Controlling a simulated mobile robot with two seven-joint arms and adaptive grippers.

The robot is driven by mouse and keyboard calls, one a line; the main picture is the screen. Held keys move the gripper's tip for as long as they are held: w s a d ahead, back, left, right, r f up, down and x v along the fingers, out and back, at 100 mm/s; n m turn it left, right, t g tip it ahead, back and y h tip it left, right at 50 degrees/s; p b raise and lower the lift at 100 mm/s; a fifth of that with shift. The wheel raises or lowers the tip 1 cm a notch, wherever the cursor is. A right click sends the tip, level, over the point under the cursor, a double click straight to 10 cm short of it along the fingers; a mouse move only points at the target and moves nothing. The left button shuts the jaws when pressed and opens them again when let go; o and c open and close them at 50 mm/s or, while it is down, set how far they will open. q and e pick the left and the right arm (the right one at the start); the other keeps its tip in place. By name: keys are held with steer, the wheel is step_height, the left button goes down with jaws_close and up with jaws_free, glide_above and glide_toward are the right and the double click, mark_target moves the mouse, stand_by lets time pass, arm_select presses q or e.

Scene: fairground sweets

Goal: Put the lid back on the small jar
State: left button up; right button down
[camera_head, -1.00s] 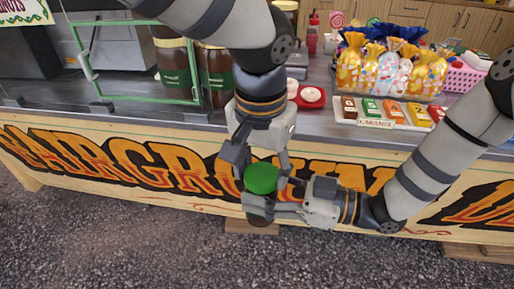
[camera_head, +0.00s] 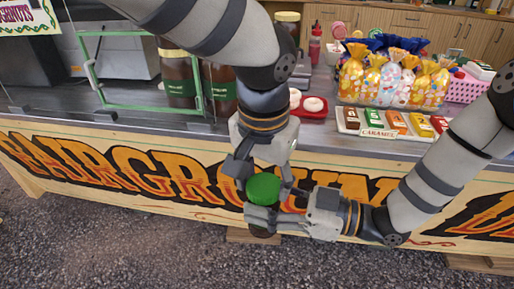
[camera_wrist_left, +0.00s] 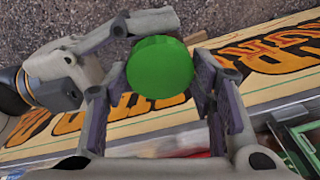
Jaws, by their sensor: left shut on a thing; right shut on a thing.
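The green lid (camera_head: 263,188) is held between the fingers of my left gripper (camera_head: 262,182), which points down from above. The lid also fills the space between the left fingers in the left wrist view (camera_wrist_left: 160,68). The small jar (camera_head: 262,232) is directly below the lid, dark and mostly hidden. My right gripper (camera_head: 262,218) comes in from the right and is shut on the jar. The lid sits at or very close to the jar's top; I cannot tell whether it is seated. Both are in front of the counter, above the gravel.
The counter's painted front panel (camera_head: 130,172) is close behind the grippers. The space over the gravel (camera_head: 120,245) is free.

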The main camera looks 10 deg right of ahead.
arm_select(q)
steer(key=shift+s+f, duration=0.15)
steer(key=shift+f, duration=0.45)
stand_by(0.4)
steer(key=shift+s+r+t+h, duration=0.2)
steer(key=shift+r+t+h, duration=0.2)
steer(key=shift+r+t, duration=0.15)
steer(key=shift+w+a+r, duration=0.1)
steer(key=shift+w, duration=0.05)
stand_by(0.4)
steer(key=shift+f, duration=0.9)
stand_by(0.9)
steer(key=o, duration=0.7)
steer(key=shift+m, duration=0.3)
steer(key=shift+c, duration=0.2)
steer(key=shift+r, duration=0.15)
